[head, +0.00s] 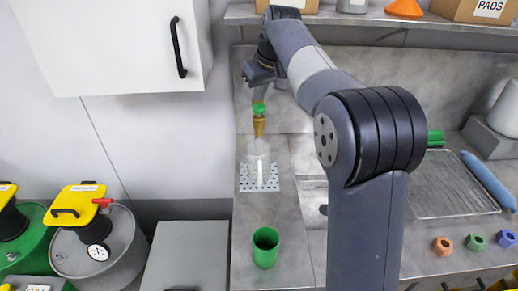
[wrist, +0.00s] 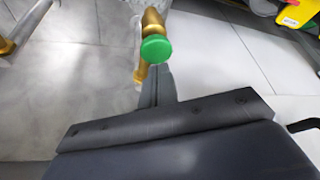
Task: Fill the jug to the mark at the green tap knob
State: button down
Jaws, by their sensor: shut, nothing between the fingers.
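The green tap knob (head: 259,109) sits on a brass tap (head: 258,128) at the back of the counter. My gripper (head: 260,95) is shut and empty, just above the knob in the head view. In the wrist view its narrow fingers (wrist: 158,82) end close beside the green knob (wrist: 156,49); I cannot tell whether they touch it. The clear jug (head: 258,152) stands upright under the tap on a perforated drip tray (head: 246,184). A white upright streak shows at the jug's lower part; I cannot tell whether it is water. The mark and water level are too small to read.
A green cup (head: 266,247) stands on the front of the counter. A white wall cabinet (head: 120,45) hangs at the left. Drums with yellow-topped agitators (head: 82,205) stand lower left. A wire rack (head: 440,190), a blue roller (head: 487,180) and coloured nuts (head: 476,242) lie right.

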jog(key=shift+f, duration=0.15)
jog(key=shift+f+b, duration=0.75)
jog(key=shift+f, duration=0.45)
dwell(1.6)
notch_tip(320, 180, up, 7)
jog(key=p, duration=0.7)
jog(key=shift+r+p, duration=0.15)
jog(key=shift+p, duration=0.2)
jog(key=shift+f, duration=0.2)
notch_tip(320, 180, down, 5)
jog(key=b, duration=0.6)
jog(key=shift+f, duration=0.1)
